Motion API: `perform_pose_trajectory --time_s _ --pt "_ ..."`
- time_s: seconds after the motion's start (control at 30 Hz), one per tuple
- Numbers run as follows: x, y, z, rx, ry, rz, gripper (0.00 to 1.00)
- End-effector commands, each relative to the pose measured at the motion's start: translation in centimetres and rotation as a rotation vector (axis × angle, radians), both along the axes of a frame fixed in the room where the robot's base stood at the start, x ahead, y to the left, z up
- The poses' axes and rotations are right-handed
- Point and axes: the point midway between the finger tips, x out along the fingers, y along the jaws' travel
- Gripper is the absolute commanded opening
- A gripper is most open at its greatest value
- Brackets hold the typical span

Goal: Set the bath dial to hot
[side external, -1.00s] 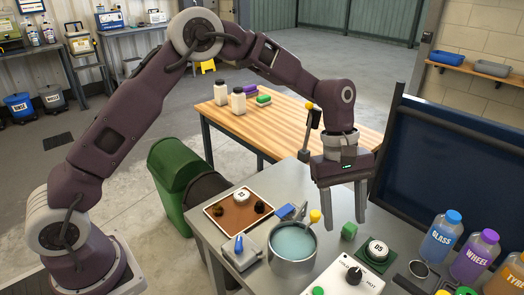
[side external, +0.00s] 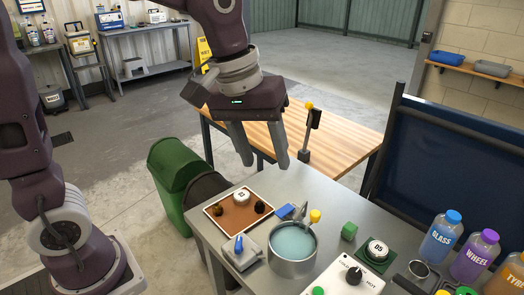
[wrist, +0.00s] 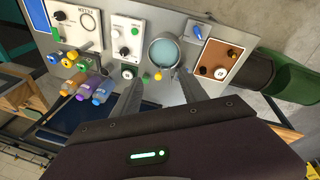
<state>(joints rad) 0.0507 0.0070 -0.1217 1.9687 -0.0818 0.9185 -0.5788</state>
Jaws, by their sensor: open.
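The bath dial is a black knob (side external: 354,275) on a white panel (side external: 377,283) at the table's front. Lettering beside it seems to end in "HOT"; its exact setting is too small to read. In the wrist view what looks like the same panel (wrist: 121,47) shows at upper middle. A round metal bath (side external: 292,265) of bluish water stands left of the panel; it also shows in the wrist view (wrist: 165,51). My gripper (side external: 264,163) is open and empty, pointing down, well above and behind the bath, apart from the dial.
A green block (side external: 349,231) and a white button marked 05 (side external: 377,250) are near the panel. A brown tray (side external: 225,220) and a lever box (side external: 239,255) lie left of the bath. Bottles (side external: 440,236) and a dark blue screen (side external: 460,160) stand right.

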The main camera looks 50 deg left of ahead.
Motion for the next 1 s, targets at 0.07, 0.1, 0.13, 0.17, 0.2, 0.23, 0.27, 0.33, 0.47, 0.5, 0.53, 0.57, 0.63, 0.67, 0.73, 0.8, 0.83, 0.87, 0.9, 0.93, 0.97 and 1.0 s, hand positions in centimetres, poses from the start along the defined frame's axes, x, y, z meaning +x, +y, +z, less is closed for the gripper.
perform_pose_trajectory --time_s 0.07,0.1,0.13,0.17,0.2,0.23,0.27,0.33,0.47,0.5,0.53,0.57,0.63,0.67,0.73,0.8,0.83,0.87,0.9,0.93,0.97,1.0 --pt "-0.2 0.1 0.1 0.003 -0.004 -0.004 0.51" --pt "-0.2 0.1 0.1 0.003 -0.004 -0.006 0.51" --pt "-0.2 0.1 0.1 0.003 -0.004 -0.006 0.51" --pt "-0.2 0.1 0.1 0.003 -0.004 -0.006 0.51" --pt "-0.2 0.1 0.1 0.003 -0.004 -0.005 0.51" --pt "-0.2 0.1 0.1 0.003 -0.004 -0.005 0.51" --pt "-0.2 0.1 0.1 0.003 -0.004 -0.005 0.51" --pt "-0.2 0.1 0.1 0.003 -0.003 -0.005 0.52" --pt "-0.2 0.1 0.1 0.002 -0.003 -0.004 0.52" --pt "-0.1 0.0 0.0 0.002 -0.002 -0.007 0.52" --pt "0.3 -0.2 -0.1 0.001 0.002 -0.010 0.52" --pt "0.9 -0.6 -0.3 -0.001 0.010 -0.019 0.52" --pt "3.3 -2.2 -1.6 -0.004 0.044 -0.052 0.52" --pt "4.7 -3.3 -2.6 -0.004 0.062 -0.074 0.52" --pt "7.9 -6.4 -5.8 0.011 0.110 -0.126 0.52" --pt "10.2 -9.6 -9.7 0.039 0.149 -0.180 0.52" --pt "10.9 -10.9 -11.4 0.054 0.164 -0.203 0.52" --pt "11.4 -12.1 -13.1 0.069 0.175 -0.223 0.52" --pt "11.9 -13.5 -15.2 0.088 0.188 -0.249 0.52" --pt "12.0 -14.4 -16.6 0.102 0.196 -0.266 0.52" --pt "12.1 -15.2 -17.8 0.114 0.202 -0.282 0.52" --pt "12.2 -16.0 -19.1 0.127 0.208 -0.298 0.52"
